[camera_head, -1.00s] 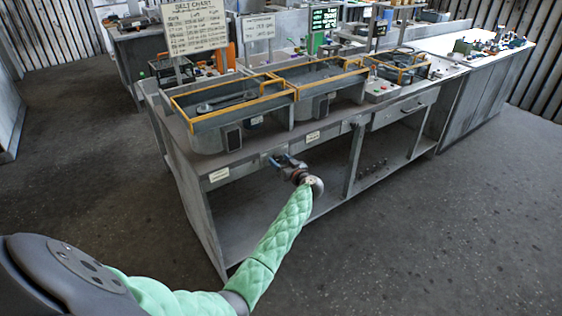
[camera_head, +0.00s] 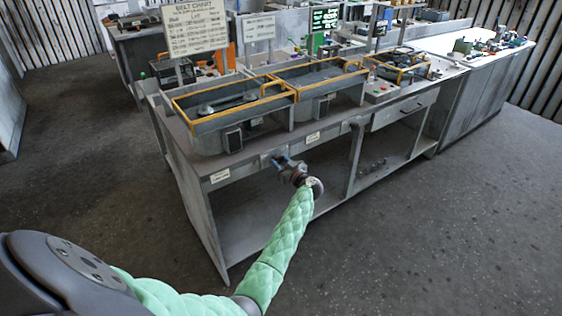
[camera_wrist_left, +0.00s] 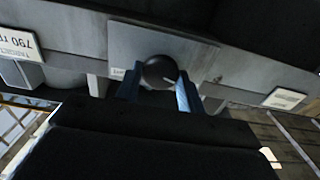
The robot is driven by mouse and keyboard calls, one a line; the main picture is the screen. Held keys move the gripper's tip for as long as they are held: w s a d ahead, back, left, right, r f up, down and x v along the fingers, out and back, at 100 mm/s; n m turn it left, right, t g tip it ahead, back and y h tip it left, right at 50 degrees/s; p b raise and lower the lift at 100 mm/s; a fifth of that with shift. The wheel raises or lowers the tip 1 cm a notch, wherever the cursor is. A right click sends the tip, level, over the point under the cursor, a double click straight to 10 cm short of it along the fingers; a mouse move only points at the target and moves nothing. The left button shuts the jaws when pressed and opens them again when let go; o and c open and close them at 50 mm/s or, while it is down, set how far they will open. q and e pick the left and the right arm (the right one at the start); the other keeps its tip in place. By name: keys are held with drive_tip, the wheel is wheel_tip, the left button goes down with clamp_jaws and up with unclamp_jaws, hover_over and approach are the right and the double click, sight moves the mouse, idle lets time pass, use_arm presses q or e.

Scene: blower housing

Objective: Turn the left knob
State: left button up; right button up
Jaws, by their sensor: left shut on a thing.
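The left knob (camera_wrist_left: 160,72) is a round black knob with a pale pointer line, on a grey plate on the bench's front face. It shows between the two blue fingers of my left gripper (camera_wrist_left: 158,90) in the left wrist view. The fingers are shut on it. In the head view my left gripper (camera_head: 284,163) is at the bench's front edge, and the knob is hidden there behind the gripper and wrist. My right gripper is not in view.
The grey workbench (camera_head: 190,180) has an open space below its top. A bench post (camera_head: 355,150) stands right of my wrist. The floor in front is clear.

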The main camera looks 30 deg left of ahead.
use_arm(q)
drive_tip(key=o, duration=1)
drive_tip(key=shift+c, duration=0.2)
drive_tip(key=shift+d, duration=0.1)
drive_tip(key=shift+s+d+f, duration=0.1)
drive_tip(key=shift+d, duration=0.15)
drive_tip(key=b+v, duration=0.2)
drive_tip(key=v, duration=0.5)
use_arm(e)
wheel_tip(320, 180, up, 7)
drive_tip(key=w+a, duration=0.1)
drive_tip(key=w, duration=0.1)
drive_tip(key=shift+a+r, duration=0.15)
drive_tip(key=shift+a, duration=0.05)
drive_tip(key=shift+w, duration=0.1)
